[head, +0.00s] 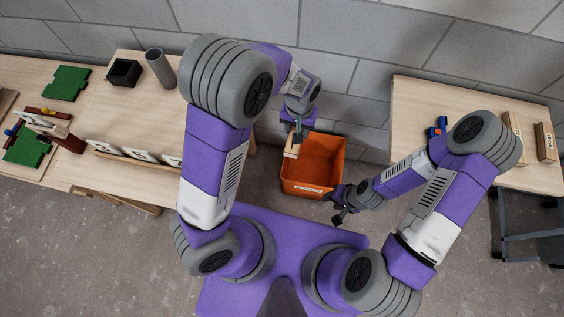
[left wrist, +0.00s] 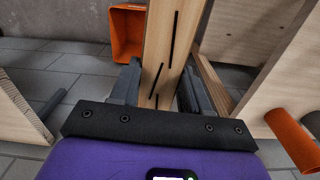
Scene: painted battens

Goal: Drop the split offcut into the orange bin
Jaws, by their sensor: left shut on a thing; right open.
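The split offcut (head: 292,150) is a pale wooden piece; in the left wrist view the offcut (left wrist: 160,50) shows dark slits along its face. My left gripper (head: 297,132) is shut on it, with a finger on each side in the left wrist view (left wrist: 157,88). The orange bin (head: 318,188) stands on the floor between the two tables, with a white label on its front. The offcut appears over the bin's left edge in the head view; its height above the rim is unclear. The bin (left wrist: 126,40) is also beyond the offcut in the left wrist view. My right gripper (head: 340,208) is open and empty, near the bin's front right corner.
The left table (head: 110,180) holds green boards (head: 66,83), a black box (head: 123,73), a grey cylinder (head: 160,68) and numbered cards on a batten. The right table (head: 430,105) holds blue items and wooden blocks (head: 545,142). A grey block wall stands behind.

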